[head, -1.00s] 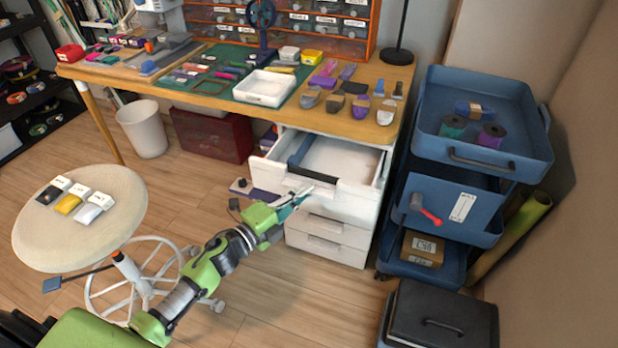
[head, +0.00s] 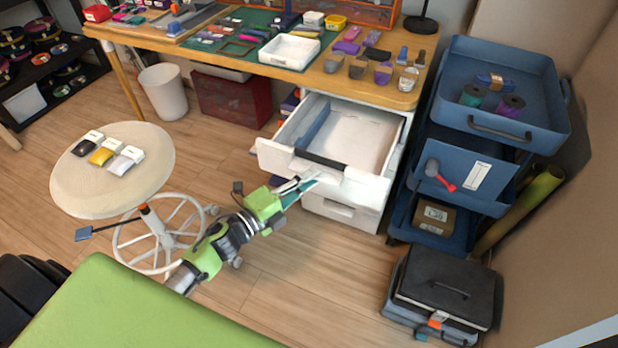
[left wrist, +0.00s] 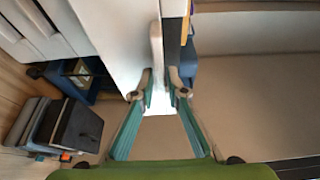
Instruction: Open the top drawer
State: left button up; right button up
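The top drawer (head: 352,135) of the white drawer unit under the desk is pulled well out, and its light inside shows. My left gripper (head: 306,184) is at the drawer's white front (head: 365,187), near the middle of its outer face. In the left wrist view, the teal fingers (left wrist: 160,92) stand on both sides of a thin white part of the drawer front and look shut on it. The exact contact is partly hidden. My right gripper is in neither view.
Lower drawers (head: 340,211) are shut below. A blue cart (head: 470,190) stands close on the right, with a black case (head: 440,280) on the floor before it. A round stool (head: 70,190) stands left. Floor in front of the drawer unit is open.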

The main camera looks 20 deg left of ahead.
pick_arm(q)
jog(key=shift+o, duration=0.2)
jog(key=v, duration=1.2)
dwell(0.4)
